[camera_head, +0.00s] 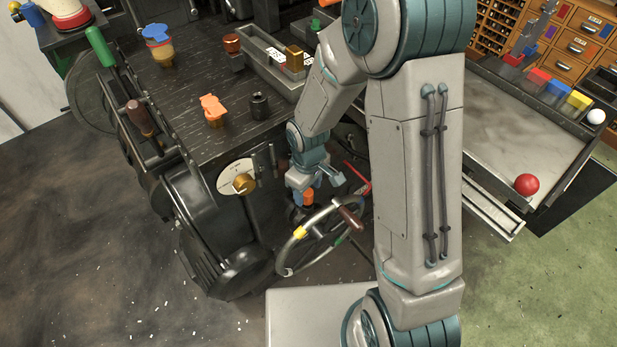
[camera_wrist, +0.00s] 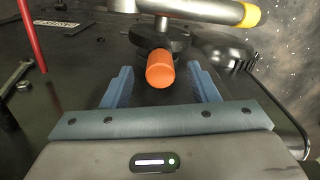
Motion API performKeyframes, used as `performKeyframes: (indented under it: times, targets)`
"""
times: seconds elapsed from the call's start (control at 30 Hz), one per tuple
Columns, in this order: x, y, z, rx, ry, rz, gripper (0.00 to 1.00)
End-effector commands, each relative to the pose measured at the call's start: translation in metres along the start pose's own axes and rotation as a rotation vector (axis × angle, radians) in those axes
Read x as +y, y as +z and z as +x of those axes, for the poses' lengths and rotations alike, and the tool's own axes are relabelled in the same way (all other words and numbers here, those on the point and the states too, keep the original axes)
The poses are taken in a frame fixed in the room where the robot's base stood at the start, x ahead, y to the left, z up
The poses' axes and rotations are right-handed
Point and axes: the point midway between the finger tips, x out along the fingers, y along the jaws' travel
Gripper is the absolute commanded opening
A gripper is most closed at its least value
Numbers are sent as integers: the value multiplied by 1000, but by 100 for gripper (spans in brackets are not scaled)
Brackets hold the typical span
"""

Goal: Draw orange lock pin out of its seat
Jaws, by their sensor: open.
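The orange lock pin (camera_wrist: 160,70) is a short cylinder with its rounded end toward me, in a dark round seat (camera_wrist: 150,42) in the wrist view. My gripper (camera_wrist: 162,82) is open, its two blue fingers one on each side of the pin with a gap to each. The pin appears apart from both fingers. In the head view my gripper (camera_head: 308,190) hangs beside the machine front, above the handwheel, and the orange pin (camera_head: 308,197) shows at its fingers. The pin's inner end is hidden in the seat.
A handwheel (camera_head: 287,250) with a yellow-marked rim and brown handle stands just below my gripper. Its pale bar with a yellow band (camera_wrist: 250,15) crosses above the pin. A red rod (camera_wrist: 32,35) stands at left. A brass knob (camera_head: 244,184) and dial are left of my gripper.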

Motion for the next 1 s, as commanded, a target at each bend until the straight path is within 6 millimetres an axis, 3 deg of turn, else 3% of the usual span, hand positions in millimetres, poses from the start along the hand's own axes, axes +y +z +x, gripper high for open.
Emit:
performKeyframes:
  times: [0.2,0.5,0.67,0.7,0.73,0.77,0.83,1.0]
  targets:
    - [0,0,17,0,-1,1,54]
    - [0,0,18,1,0,1,54]
    - [0,0,18,1,0,1,9]
    - [0,0,18,1,0,1,5]
    - [0,0,18,1,0,1,5]
    - [0,0,18,1,0,1,22]
    - [0,0,18,1,0,1,3]
    - [0,0,18,1,0,1,0]
